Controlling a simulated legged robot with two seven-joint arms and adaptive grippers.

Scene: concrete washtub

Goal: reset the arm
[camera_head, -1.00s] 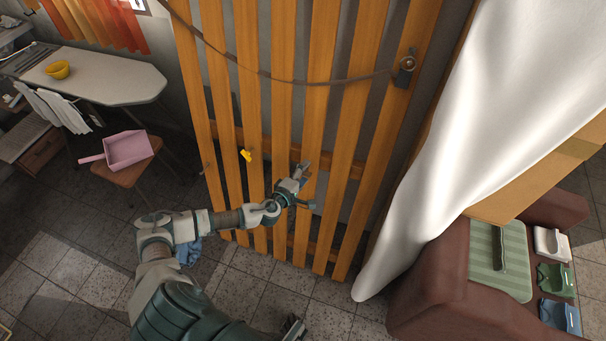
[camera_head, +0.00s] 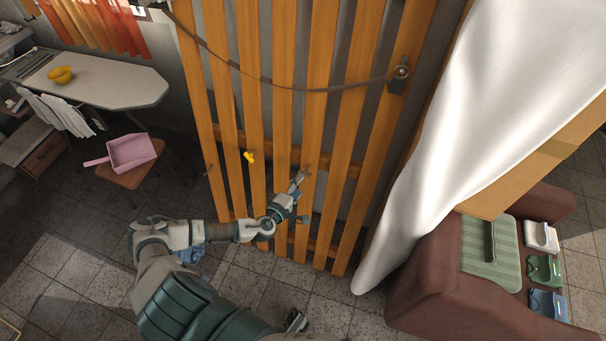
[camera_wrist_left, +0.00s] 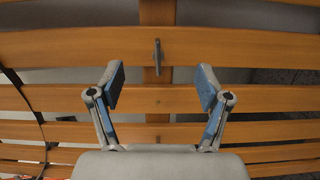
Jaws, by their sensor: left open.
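My left arm reaches in from the lower left in the head view. Its gripper (camera_head: 301,197) is in front of the lower part of an orange slatted wooden gate (camera_head: 318,70). In the left wrist view the two blue-padded fingers of the left gripper (camera_wrist_left: 160,88) stand wide apart with nothing between them. The wooden slats (camera_wrist_left: 230,48) lie beyond the fingers, with a small metal piece (camera_wrist_left: 157,56) on the one ahead. I cannot tell from the pictures whether the fingers touch the slats.
A yellow piece (camera_head: 249,157) is on the gate, and a cable (camera_head: 300,89) hangs across it. A white cloth (camera_head: 465,120) drapes at right beside a brown washtub (camera_head: 425,275). A pink dustpan (camera_head: 132,152) rests on a stool at left, near an ironing board (camera_head: 110,88).

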